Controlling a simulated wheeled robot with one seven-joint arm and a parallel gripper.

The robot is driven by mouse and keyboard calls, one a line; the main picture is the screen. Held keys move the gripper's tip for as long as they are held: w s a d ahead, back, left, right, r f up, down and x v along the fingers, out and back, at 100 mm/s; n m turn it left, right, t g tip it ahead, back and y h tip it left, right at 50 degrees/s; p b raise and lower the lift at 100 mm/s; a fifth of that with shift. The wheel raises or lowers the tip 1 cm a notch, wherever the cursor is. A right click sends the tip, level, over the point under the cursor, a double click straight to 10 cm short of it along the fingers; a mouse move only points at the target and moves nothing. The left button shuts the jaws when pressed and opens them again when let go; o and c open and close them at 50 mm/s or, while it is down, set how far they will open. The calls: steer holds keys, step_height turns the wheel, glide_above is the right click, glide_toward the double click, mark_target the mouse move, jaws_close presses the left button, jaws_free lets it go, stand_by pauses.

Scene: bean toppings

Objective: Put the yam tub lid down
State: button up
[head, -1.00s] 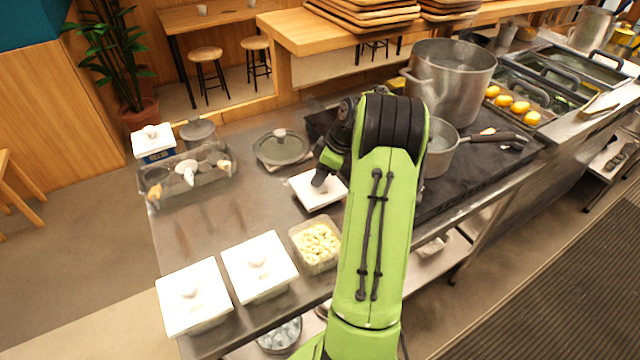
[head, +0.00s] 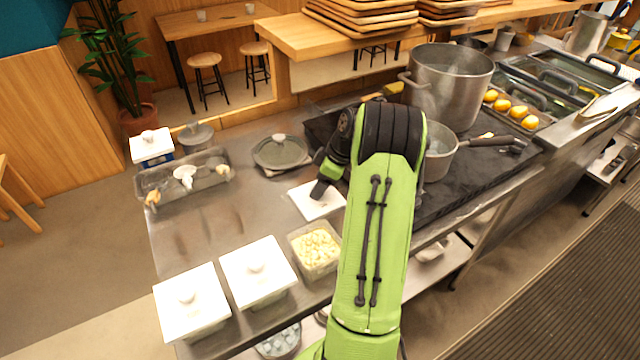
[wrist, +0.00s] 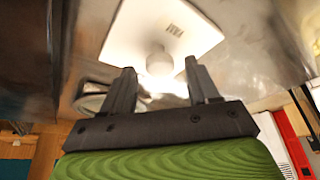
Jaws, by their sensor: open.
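The white square yam tub lid (head: 313,206) lies on the steel counter behind the open yam tub (head: 292,243), which holds pale chunks. In the wrist view the lid (wrist: 185,22) shows its round knob (wrist: 159,64) and a small dark mark. My gripper (head: 319,190) is just above the lid. In the wrist view my gripper (wrist: 160,68) is open, with its two fingers apart and the knob seen between their tips. Whether the fingers touch the knob cannot be told.
Two white lidded tubs (head: 258,272) (head: 190,303) stand at the front left. A round grey lid (head: 280,152) lies behind the yam tub lid. A clear tray (head: 205,182) with tools is at left. A saucepan (head: 437,160) and stockpot (head: 452,85) stand at right.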

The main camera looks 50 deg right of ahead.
steer(key=p+v, duration=0.3)
steer(key=v, duration=0.8)
steer(key=w+a+r+m+h, duration=0.1)
steer(key=a+r, duration=0.4)
steer(key=a, duration=0.5)
steer(key=w+a+r+m+h, duration=0.1)
steer(key=a+r, duration=0.3)
steer(key=a, duration=0.6)
steer(key=s+a+m+t, duration=0.1)
steer(key=s+a+m, duration=0.2)
steer(key=s+a, duration=1.1)
steer(key=s, duration=0.3)
steer(key=shift+f+t, duration=0.15)
steer(key=shift+t, duration=0.15)
